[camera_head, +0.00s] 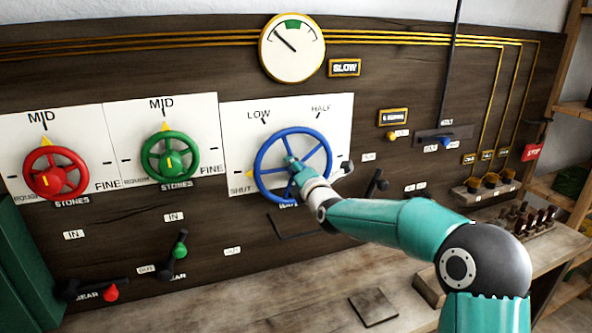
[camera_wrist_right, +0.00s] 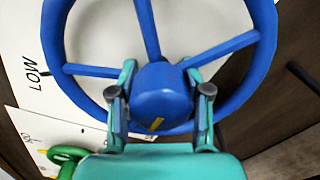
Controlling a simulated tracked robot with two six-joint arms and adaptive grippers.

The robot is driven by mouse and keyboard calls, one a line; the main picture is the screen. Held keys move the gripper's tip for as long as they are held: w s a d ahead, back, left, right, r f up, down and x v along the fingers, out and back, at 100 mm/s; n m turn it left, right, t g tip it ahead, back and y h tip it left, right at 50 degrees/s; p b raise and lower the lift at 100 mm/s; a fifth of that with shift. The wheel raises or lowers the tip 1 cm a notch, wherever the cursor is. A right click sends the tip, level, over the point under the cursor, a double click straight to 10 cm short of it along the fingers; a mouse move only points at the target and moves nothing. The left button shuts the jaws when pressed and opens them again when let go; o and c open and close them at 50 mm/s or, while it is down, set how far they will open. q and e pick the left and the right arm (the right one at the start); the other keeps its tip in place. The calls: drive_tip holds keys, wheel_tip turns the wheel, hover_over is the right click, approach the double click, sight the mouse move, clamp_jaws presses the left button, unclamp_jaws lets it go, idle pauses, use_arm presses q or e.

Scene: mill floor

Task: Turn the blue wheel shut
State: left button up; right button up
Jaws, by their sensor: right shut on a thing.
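The blue wheel (camera_head: 300,132) is on the white panel at the centre of the board, marked LOW, HALF and SHUT. A yellow pointer (camera_head: 250,174) sits at its left, beside SHUT. My right gripper (camera_head: 297,168) is at the wheel's hub. In the right wrist view, the fingers of my right gripper (camera_wrist_right: 159,75) are on both sides of the blue hub (camera_wrist_right: 160,95), shut on it. A yellow mark shows on the hub. My gripper and arm hide part of the wheel's lower right. My left gripper is not in view.
A green wheel (camera_head: 170,136) and a red wheel (camera_head: 80,178) are to the left, both with pointers at MID. A dial (camera_head: 292,48) is above, beside a SLOW sign (camera_head: 344,68). Levers with dark handles (camera_head: 376,184) stand right of the wheel. A wooden bench lies below.

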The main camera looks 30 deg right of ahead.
drive_tip(key=o, duration=1.2)
drive_tip(key=shift+a+f, duration=0.2)
drive_tip(key=shift+f, duration=0.2)
drive_tip(key=shift+c, duration=0.2)
drive_tip(key=shift+d+r, duration=0.1)
drive_tip(key=shift+r, duration=0.05)
drive_tip(key=shift+s+r, duration=0.15)
drive_tip(key=v, duration=1.1)
drive_tip(key=shift+s, duration=0.3)
drive_tip(key=shift+f, duration=0.2)
